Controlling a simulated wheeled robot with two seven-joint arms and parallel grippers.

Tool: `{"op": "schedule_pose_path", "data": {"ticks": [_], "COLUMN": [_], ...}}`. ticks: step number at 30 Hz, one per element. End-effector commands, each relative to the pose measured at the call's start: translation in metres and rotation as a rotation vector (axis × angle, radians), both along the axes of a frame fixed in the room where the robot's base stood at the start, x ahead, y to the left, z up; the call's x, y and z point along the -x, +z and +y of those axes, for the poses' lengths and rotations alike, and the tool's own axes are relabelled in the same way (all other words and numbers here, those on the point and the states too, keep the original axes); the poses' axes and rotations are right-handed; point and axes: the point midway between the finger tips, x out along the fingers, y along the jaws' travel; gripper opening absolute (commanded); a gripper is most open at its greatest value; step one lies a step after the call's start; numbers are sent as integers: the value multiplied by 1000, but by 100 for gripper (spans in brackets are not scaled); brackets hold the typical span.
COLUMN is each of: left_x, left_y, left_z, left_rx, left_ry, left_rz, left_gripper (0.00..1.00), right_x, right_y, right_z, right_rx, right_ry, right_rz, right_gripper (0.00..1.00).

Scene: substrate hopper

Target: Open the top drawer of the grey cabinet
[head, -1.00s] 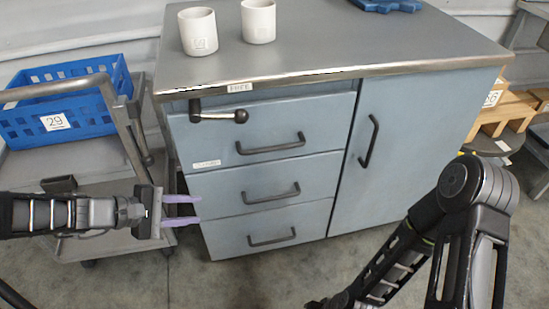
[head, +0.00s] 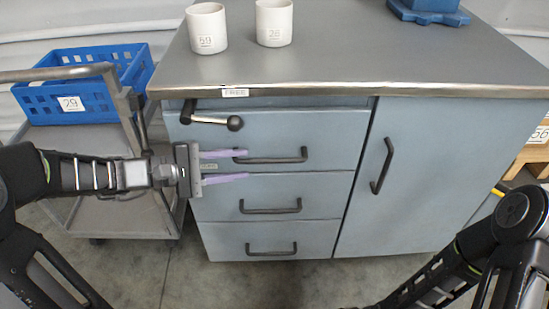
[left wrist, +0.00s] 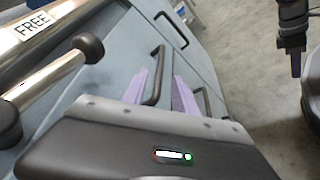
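The grey-blue cabinet (head: 430,150) stands ahead with a stack of drawers on its left and a door on its right. The top drawer (head: 300,127) looks shut and has a dark bar handle (head: 275,160). A lever with a black knob (head: 215,121) sits at the drawer's upper left. My left gripper (head: 245,165) is open, its two purple fingers pointing right at the left end of the top handle. In the left wrist view the handle (left wrist: 157,75) shows between or just beyond the fingers (left wrist: 160,92); contact is unclear.
Two white cups (head: 207,28) and a blue object (head: 428,12) stand on the cabinet top, with a FREE label on its front edge. A trolley (head: 85,138) with a blue crate (head: 125,70) is at the left. Wooden boxes (head: 530,150) are at the right.

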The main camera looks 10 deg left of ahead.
Motion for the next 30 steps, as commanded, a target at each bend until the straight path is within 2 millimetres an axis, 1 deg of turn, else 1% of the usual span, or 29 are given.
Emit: {"op": "schedule_pose_path", "data": {"ticks": [5, 8, 11, 18, 21, 25, 30], "left_x": [-1, -3, -9, -29, -36, -41, -42], "left_y": [-1, -3, -6, -14, -16, -18, -17], "left_z": [-1, -6, -15, -46, -56, -63, -64], "left_rx": [0, 0, 0, 0, 0, -1, -1], "left_ry": [-1, -3, -4, -4, -3, -1, 0], "left_rz": [0, 1, 1, 2, 1, 1, 1], "left_gripper": [34, 34, 34, 34, 34, 34, 34], "right_x": [0, 0, -1, -3, -4, -4, -5], "right_y": [-1, -3, -6, -16, -19, -21, -20], "right_z": [0, 0, -1, -3, -3, -3, -3], "right_rx": [0, 0, 1, 5, 5, 5, 6], "right_ry": [0, 0, -3, -8, -9, -9, -9], "right_rz": [0, -1, -1, -6, -8, -9, -10], "right_gripper": [36, 36, 36, 36, 36, 36, 36]}}
